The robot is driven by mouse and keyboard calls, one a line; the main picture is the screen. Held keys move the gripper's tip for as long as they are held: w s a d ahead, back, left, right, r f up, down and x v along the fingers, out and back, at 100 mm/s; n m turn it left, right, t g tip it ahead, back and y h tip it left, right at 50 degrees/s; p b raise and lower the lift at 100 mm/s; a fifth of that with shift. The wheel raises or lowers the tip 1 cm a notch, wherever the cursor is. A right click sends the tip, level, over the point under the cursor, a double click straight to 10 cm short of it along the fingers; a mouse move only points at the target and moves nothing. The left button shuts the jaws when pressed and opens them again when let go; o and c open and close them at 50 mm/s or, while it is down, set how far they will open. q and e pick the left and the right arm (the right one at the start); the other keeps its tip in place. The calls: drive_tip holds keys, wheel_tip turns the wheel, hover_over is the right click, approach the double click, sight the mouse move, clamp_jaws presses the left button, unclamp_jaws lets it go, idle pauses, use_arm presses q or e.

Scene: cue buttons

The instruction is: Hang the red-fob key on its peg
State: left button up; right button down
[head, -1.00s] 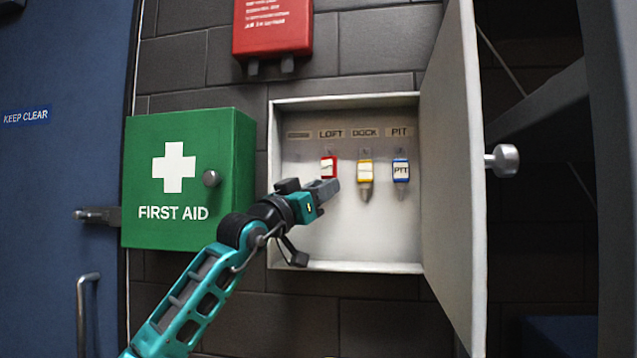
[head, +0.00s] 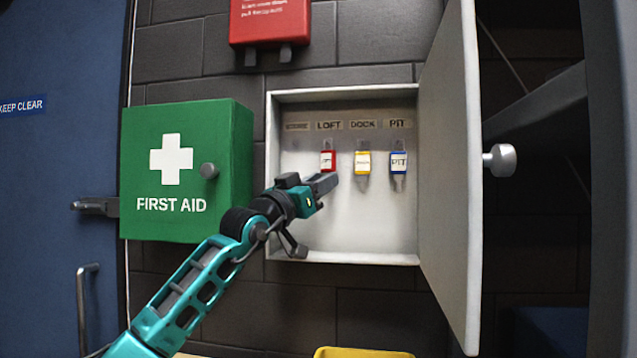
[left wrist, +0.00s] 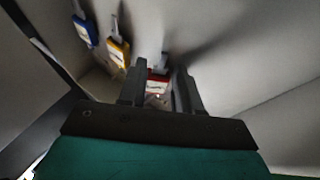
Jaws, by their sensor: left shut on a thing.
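The red-fob key (head: 328,160) is upright under the LOFT label (head: 329,125) in the open key cabinet. My left gripper (head: 326,181) reaches in from the lower left to the key's lower end and is shut on it. In the left wrist view the red fob (left wrist: 157,82) shows between my two fingers (left wrist: 157,92). The fingers partly hide the key, and whether its top sits on the peg is too small to tell. My right gripper is not in view.
A yellow-fob key (head: 362,163) and a blue-fob key (head: 398,162) hang to the right, under DOCK and PIT. The cabinet door (head: 448,180) stands open at the right. A green first aid box (head: 185,222) is at the left. A yellow object (head: 362,352) shows at the bottom edge.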

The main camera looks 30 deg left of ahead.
use_arm(q)
drive_tip(key=o, duration=0.7)
drive_tip(key=shift+a+r, duration=0.15)
drive_tip(key=shift+r, duration=0.05)
drive_tip(key=o, duration=0.3)
drive_tip(key=shift+s+r, duration=0.1)
drive_tip(key=shift+o, duration=0.5)
drive_tip(key=shift+r, duration=0.1)
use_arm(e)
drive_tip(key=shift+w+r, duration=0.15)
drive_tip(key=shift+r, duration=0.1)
use_arm(q)
drive_tip(key=shift+a, duration=0.1)
drive_tip(key=b+v, duration=0.4)
drive_tip(key=v, duration=0.9)
drive_tip(key=shift+d+f, duration=0.25)
drive_tip(key=shift+d, duration=0.1)
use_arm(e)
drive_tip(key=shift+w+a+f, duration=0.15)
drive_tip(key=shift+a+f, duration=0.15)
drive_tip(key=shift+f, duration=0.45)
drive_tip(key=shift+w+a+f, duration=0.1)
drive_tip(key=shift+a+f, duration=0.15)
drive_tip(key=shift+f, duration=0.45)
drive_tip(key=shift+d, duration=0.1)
